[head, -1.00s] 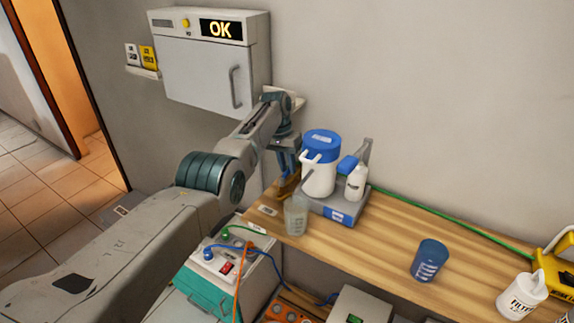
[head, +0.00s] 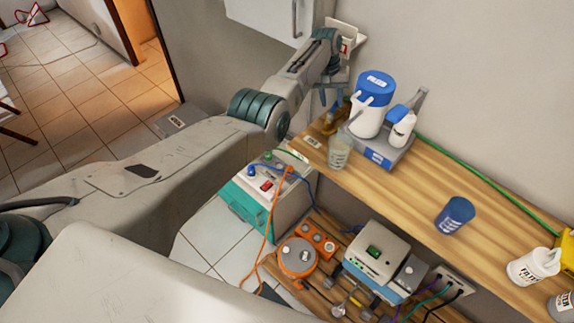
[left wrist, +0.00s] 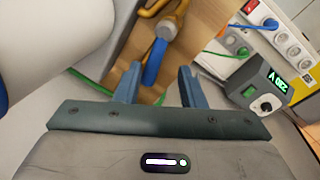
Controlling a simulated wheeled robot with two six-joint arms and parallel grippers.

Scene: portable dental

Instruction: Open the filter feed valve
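The filter feed valve appears to be the brass fitting (head: 329,121) at the left end of the wooden shelf. In the left wrist view it shows as brass pipework (left wrist: 166,28) with a blue lever (left wrist: 154,62). My left gripper (head: 331,97) is just above the brass fitting, pointing down. In the left wrist view my left gripper (left wrist: 158,84) is open, its two blue fingers apart with the blue lever between them. A gap shows on the right of the lever; contact on the left is unclear. My right gripper is not in view.
A white jug with a blue lid (head: 369,117) and a spray bottle (head: 402,128) stand on a grey base (head: 377,154) right of the valve. A clear cup (head: 340,154) is close in front. A blue cup (head: 455,215) stands farther right. Powered units and cables fill the space below.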

